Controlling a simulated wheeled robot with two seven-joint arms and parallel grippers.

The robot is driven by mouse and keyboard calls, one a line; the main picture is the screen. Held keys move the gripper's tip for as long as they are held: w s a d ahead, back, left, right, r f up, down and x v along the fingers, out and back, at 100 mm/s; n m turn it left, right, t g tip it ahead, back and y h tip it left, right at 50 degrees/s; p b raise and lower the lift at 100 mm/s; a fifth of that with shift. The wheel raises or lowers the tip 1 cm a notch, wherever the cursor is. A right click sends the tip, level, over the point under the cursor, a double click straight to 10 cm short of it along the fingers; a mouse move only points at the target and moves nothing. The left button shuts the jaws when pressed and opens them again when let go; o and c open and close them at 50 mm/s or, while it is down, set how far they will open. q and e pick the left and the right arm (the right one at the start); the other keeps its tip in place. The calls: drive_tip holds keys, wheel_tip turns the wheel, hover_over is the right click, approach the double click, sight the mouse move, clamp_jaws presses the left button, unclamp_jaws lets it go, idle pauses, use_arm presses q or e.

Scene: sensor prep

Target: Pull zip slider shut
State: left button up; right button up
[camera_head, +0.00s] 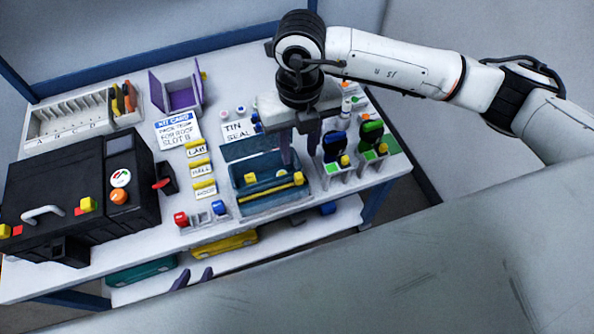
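A blue open case or pouch (240,207) sits at the middle of the table, its lid tilted up at the back. A yellow strip (268,192) runs along its front, with a small yellow block (298,178) at the right end that may be the zip slider; it is too small to be sure. My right gripper (301,158) points down over the case's right back part, its dark fingers apart with nothing seen between them. My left gripper (193,279) shows only as two separate dark fingertips below the table's front edge, apart from the case; the rest is hidden.
A black machine (75,200) fills the table's left. A purple box (182,95) is behind. A lower shelf holds a yellow case (225,244).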

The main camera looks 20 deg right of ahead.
sight(298, 176)
wheel_tip(298, 176, down, 10)
idle(0.4)
drive_tip(key=shift+c, duration=0.5)
clamp_jaws()
